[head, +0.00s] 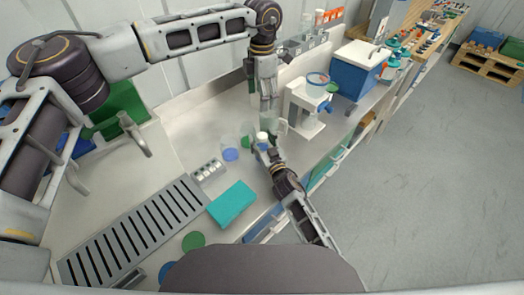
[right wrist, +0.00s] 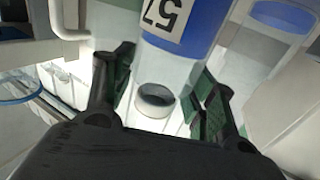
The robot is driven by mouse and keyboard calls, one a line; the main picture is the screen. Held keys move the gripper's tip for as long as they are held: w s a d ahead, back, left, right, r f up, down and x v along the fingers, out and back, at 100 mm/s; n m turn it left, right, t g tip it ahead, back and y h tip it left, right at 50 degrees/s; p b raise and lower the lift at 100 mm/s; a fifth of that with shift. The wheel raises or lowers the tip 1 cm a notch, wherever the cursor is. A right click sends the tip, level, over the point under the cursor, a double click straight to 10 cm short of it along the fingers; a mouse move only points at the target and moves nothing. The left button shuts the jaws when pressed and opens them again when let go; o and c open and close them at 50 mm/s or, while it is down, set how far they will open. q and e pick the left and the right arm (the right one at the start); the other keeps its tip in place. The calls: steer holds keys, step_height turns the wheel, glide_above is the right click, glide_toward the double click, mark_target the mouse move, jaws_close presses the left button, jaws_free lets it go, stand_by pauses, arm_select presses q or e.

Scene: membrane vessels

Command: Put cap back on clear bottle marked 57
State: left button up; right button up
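The clear bottle (right wrist: 168,65) marked 57 shows in the right wrist view, upside down in that picture, with a blue band and a white number label. My right gripper (right wrist: 165,78) has its green-padded fingers on both sides of the bottle and looks shut on it. A white ring with a dark centre (right wrist: 155,100) shows between the fingers; I cannot tell whether it is the cap or the mouth. In the head view my right gripper (head: 263,146) has a small white top (head: 262,136) at its tips. My left gripper (head: 269,108) points down just beyond; its fingers are unclear.
A clear vessel with blue contents (head: 230,154) stands left of my right gripper. A white stand (head: 305,108) with a blue ring is to the right. A teal box (head: 232,203), a small vial rack (head: 208,171) and a slotted grey tray (head: 135,235) lie nearer. The bench's far left is partly clear.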

steer(key=shift+o, duration=1)
steer(key=shift+s, duration=0.15)
steer(key=v, duration=1.1)
steer(key=shift+s+d, duration=0.25)
steer(key=shift+s, duration=0.05)
steer(key=shift+w+d, duration=0.1)
